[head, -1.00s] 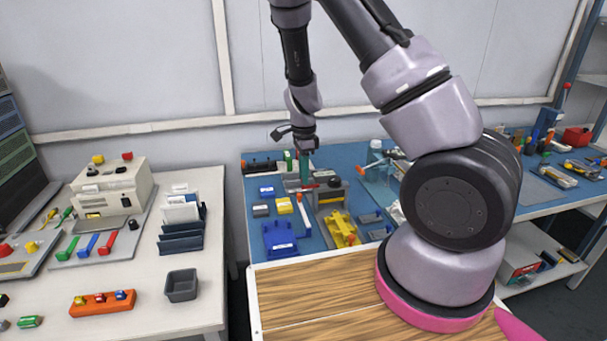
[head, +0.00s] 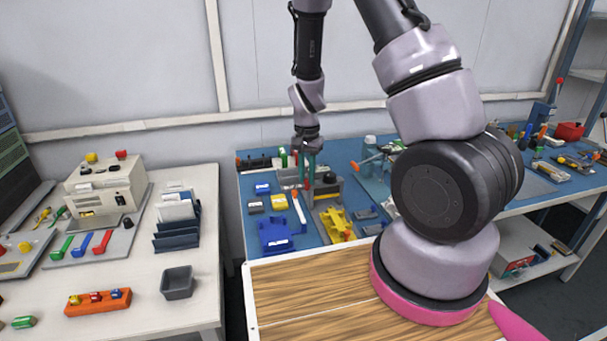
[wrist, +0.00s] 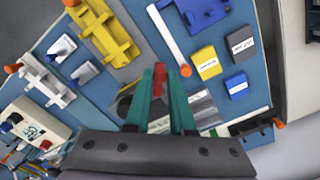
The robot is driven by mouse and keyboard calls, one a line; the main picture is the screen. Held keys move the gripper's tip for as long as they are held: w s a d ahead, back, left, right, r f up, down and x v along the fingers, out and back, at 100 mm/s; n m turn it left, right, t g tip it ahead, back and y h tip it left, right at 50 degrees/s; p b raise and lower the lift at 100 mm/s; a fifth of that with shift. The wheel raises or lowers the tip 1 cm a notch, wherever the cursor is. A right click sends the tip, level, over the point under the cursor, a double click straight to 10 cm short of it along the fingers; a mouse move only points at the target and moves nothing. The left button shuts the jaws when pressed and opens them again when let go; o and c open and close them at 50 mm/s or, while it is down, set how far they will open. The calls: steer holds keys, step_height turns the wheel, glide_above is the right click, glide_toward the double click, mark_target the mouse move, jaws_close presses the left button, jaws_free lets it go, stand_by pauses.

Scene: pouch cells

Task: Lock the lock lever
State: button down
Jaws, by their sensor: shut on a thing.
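The lock lever shows as a small red handle (wrist: 158,70) between my fingertips in the wrist view.
A white bar (wrist: 168,32), a yellow block (wrist: 206,63), grey and blue blocks, a blue tray (wrist: 203,10) and a yellow fixture (wrist: 102,35) lie close around. A white table (head: 135,275) with tools stands at the left. Bare blue bench shows between the pieces.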

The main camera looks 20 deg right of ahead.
steer(key=shift+s+d+n, duration=0.15)
steer(key=shift+d+n, duration=0.15)
steer(key=shift+n, duration=0.55)
steer(key=shift+s+d+n, duration=0.1)
steer(key=shift+d+n, duration=0.2)
steer(key=shift+n, duration=0.55)
steer(key=c, duration=0.8)
jaws_free()
steer(key=shift+o, duration=0.2)
step_height(320, 180, up, 11)
